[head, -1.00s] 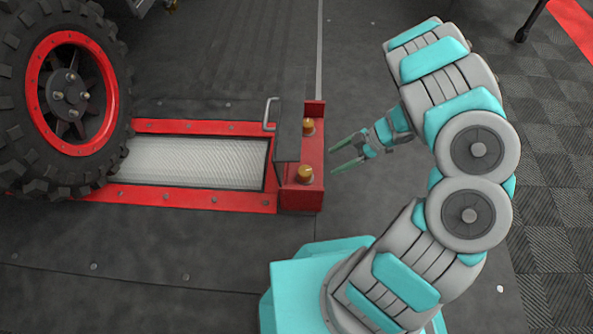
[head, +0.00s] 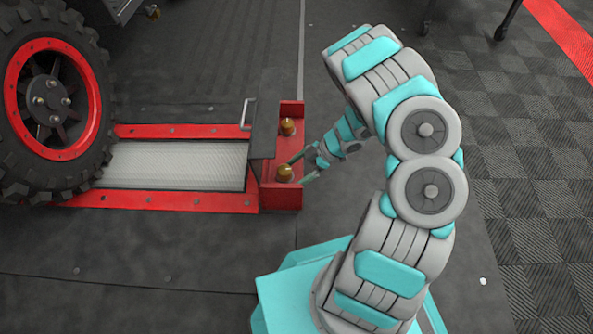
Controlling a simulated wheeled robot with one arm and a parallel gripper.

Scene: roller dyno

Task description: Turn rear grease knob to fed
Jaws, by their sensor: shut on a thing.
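A red bracket (head: 281,197) at the right end of the roller bed carries two brass-coloured grease knobs. One knob (head: 287,127) is at the far end, and the other knob (head: 284,172) is at the end nearer to me. No marking shows which one is the rear knob, and no fed mark can be read. My gripper (head: 295,170) reaches in from the right, low at the nearer knob, and is shut on it. The fingertips are small and partly hidden, so the exact grip on the knob is unclear.
A black lid with a grey handle (head: 246,114) stands just left of the knobs. The roller (head: 178,165) lies in its red frame, with a big knobbly tyre (head: 88,140) at the left. The floor right of my arm is mostly clear.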

